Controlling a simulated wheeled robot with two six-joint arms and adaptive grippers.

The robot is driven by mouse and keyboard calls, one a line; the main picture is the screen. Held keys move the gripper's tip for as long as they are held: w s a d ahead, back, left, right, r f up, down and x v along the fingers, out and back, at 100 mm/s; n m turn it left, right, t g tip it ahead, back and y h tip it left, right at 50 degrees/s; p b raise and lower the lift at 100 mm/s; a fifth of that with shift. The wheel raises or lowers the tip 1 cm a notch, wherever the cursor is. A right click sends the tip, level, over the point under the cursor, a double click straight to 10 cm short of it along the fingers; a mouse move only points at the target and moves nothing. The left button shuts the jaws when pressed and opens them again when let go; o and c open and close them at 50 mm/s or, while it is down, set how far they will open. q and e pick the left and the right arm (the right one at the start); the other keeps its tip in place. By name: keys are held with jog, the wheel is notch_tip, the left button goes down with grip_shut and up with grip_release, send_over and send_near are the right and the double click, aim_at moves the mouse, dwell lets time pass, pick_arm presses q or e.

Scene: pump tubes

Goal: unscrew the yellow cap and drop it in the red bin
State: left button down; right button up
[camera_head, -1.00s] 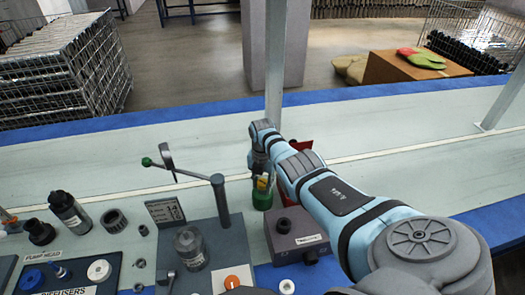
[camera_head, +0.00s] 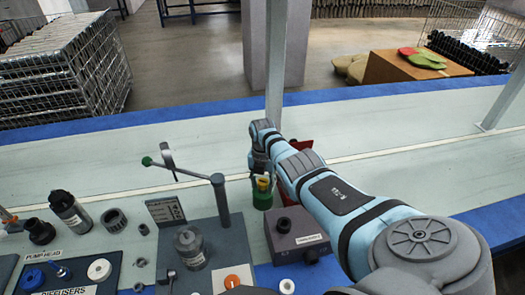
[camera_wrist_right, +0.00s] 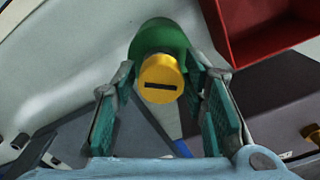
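The yellow cap (camera_wrist_right: 161,80), round with a dark slot across its face, sits on a green body (camera_wrist_right: 160,38) in the right wrist view. In the head view the cap (camera_head: 263,183) shows above the green body (camera_head: 262,200). My right gripper (camera_wrist_right: 161,72) is around the cap, one finger on each side. Gaps show between the fingers and the cap, so it looks open. The red bin (camera_wrist_right: 262,58) is at the upper right of the wrist view. In the head view the bin (camera_head: 303,146) is mostly hidden behind my right arm. My left gripper is out of view.
A grey box (camera_head: 297,232) with a black knob stands just right of the green body. A post with a green-tipped lever (camera_head: 219,200) stands to its left. Bottles, rings and a diffuser tray (camera_head: 58,272) fill the left front. The bench behind is mostly clear.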

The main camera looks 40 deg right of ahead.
jog(key=m, duration=1.6)
jog(key=shift+p, duration=0.3)
grip_shut()
jog(key=shift+n, duration=1.8)
